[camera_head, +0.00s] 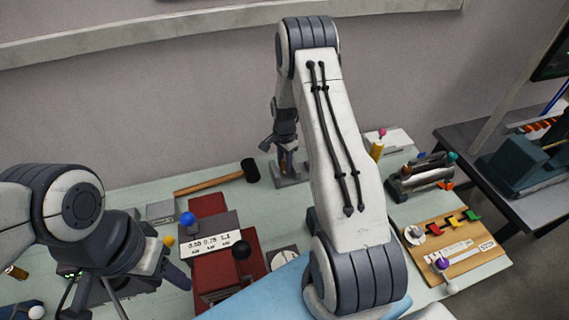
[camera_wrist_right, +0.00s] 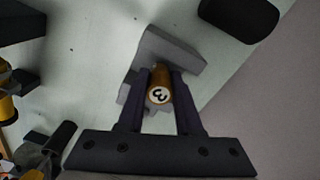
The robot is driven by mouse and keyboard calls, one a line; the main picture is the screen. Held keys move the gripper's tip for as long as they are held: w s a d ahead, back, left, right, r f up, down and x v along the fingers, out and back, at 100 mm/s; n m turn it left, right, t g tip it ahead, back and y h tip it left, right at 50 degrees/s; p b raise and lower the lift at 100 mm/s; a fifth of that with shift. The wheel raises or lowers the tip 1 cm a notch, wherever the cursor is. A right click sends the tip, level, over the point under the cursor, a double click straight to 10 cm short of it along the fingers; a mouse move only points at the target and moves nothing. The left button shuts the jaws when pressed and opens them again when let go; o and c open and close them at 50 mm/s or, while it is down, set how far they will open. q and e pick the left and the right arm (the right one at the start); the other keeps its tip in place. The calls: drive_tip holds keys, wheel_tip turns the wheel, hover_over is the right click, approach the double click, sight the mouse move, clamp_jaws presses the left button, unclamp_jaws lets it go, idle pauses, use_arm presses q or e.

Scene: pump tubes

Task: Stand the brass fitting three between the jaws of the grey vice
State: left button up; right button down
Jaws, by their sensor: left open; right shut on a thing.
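The brass fitting three (camera_wrist_right: 159,96) shows its round end with a "3" label in the right wrist view. My right gripper (camera_wrist_right: 160,78) is shut on it, one dark finger on each side. The grey vice (camera_wrist_right: 170,45) is right behind and around the fitting in that view; I cannot tell whether the fitting touches its floor. In the head view the vice (camera_head: 291,181) stands at the back of the bench, with my right gripper (camera_head: 286,158) over it, partly hidden by my arm. My left gripper (camera_head: 172,276) is open over the left of the bench, away from the vice.
A mallet (camera_head: 222,177) with a black head lies left of the vice. Red blocks with a number plate (camera_head: 213,241) stand mid-bench. A wooden board (camera_head: 455,250) with coloured clips and a rack of tubes (camera_head: 420,178) are on the right. A dark side table (camera_head: 500,170) stands beyond.

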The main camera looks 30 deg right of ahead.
drive_tip(key=shift+f, duration=0.65)
use_arm(q)
drive_tip(key=shift+r, duration=0.4)
use_arm(e)
drive_tip(key=shift+f, duration=0.1)
drive_tip(key=shift+f, duration=0.15)
drive_tip(key=c, duration=0.6)
unclamp_jaws()
use_arm(q)
drive_tip(key=shift+f, duration=0.15)
